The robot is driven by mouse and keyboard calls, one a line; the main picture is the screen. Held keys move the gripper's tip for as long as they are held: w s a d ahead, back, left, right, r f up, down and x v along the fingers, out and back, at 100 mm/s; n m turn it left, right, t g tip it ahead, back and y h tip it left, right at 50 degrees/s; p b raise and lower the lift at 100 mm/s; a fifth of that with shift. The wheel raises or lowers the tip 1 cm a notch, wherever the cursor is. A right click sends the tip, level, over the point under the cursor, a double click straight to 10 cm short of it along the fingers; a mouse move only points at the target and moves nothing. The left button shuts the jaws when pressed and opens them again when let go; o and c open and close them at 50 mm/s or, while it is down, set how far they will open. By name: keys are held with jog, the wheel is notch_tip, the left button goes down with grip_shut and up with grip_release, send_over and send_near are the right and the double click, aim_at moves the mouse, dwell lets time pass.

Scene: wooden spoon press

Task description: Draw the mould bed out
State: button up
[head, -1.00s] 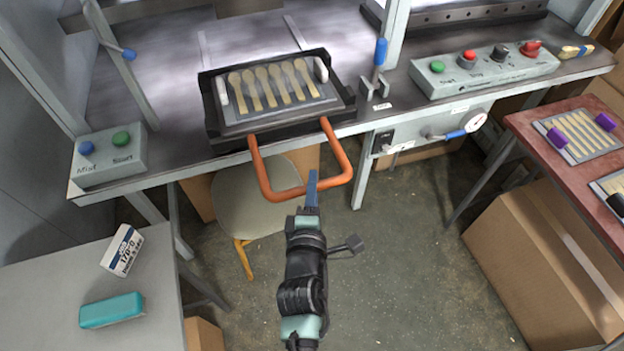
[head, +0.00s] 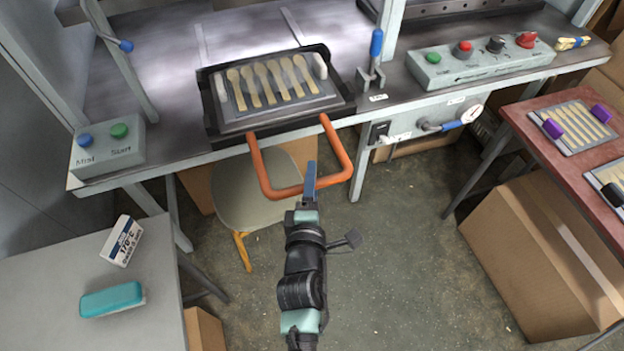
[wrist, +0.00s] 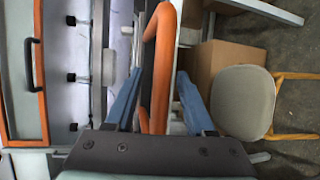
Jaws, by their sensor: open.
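The mould bed is a black tray (head: 283,122) on the press table in the head view, with several pale wooden spoons (head: 270,82) in its grey plate. Its orange U-shaped handle (head: 267,180) sticks out past the table's front edge. My gripper (head: 310,178) is at the handle's front bar, toward its right corner. In the wrist view, the orange handle (wrist: 158,88) passes between the two blue fingers of my gripper (wrist: 159,75), which stand apart with a gap on each side. Whether a finger touches the bar cannot be told.
A stool (head: 262,205) stands under the table, left of my gripper. A blue-handled lever (head: 376,45) stands right of the bed. A red side table (head: 520,118) is at the right, a grey one (head: 60,270) at the left. The floor at centre right is clear.

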jog(key=v, duration=1.3)
dwell(0.4)
